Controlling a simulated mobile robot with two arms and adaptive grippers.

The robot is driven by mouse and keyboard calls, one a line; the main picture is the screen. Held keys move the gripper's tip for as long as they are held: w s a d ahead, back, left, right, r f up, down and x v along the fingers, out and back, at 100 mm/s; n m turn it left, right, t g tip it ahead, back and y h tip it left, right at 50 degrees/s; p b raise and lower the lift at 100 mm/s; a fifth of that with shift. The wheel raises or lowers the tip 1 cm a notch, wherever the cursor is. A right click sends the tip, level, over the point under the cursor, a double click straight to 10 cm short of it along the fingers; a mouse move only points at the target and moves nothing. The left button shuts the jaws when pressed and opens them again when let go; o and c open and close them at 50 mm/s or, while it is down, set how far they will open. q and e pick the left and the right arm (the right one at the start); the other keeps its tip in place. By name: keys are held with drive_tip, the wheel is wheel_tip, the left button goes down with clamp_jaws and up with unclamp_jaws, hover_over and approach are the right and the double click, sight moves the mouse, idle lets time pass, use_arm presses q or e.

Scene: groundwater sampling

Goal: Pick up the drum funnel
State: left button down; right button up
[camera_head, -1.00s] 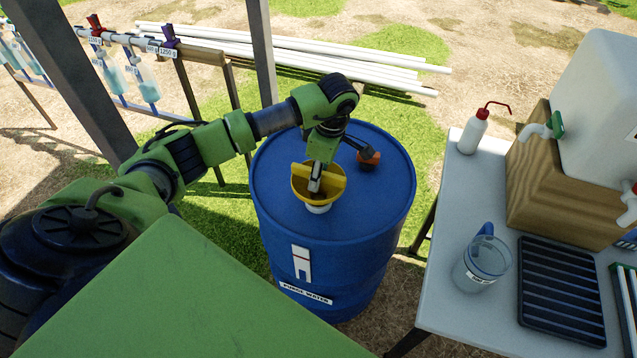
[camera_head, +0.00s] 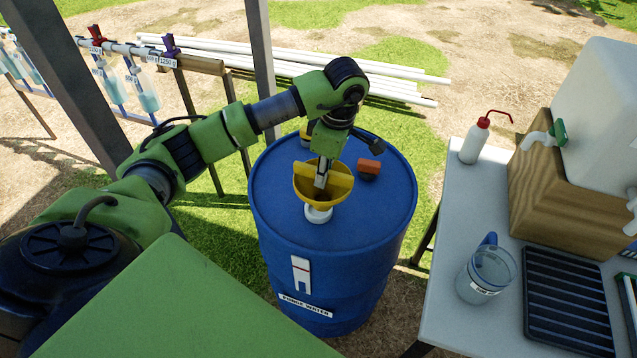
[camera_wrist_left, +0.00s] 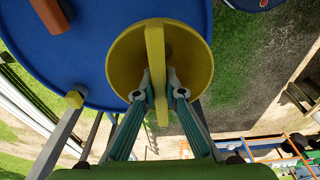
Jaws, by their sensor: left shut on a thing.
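The yellow drum funnel (camera_head: 305,195) is a bowl with a straight bar across its mouth. It is over the top of the blue drum (camera_head: 375,235), above a white round part (camera_head: 318,214). I cannot tell whether that part is the funnel's spout or the drum's opening. My left gripper (camera_head: 321,180) points down into the bowl and is shut on the bar. In the left wrist view the funnel (camera_wrist_left: 124,65) fills the middle, and the gripper's two fingers (camera_wrist_left: 158,88) pinch the bar from both sides. My right gripper is not in view.
An orange-and-dark block (camera_head: 369,168) lies on the drum top, right of the funnel. A yellow piece (camera_head: 304,130) shows behind my left wrist. The table (camera_head: 450,220) at right holds a jug (camera_head: 483,272), a wash bottle (camera_head: 474,142) and a black rack (camera_head: 565,300).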

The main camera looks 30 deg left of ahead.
use_arm(q)
drive_tip(key=d+r, duration=0.2)
drive_tip(key=s+d+r, duration=0.1)
drive_tip(key=r, duration=0.1)
drive_tip(key=shift+s+d+r, duration=0.15)
drive_tip(key=shift+d, duration=0.2)
drive_tip(key=s+d+r+b, duration=0.1)
drive_tip(key=s+d+r, duration=0.2)
drive_tip(key=d, duration=0.4)
drive_tip(key=shift+s+d+r, duration=0.2)
drive_tip(key=shift+d, duration=0.1)
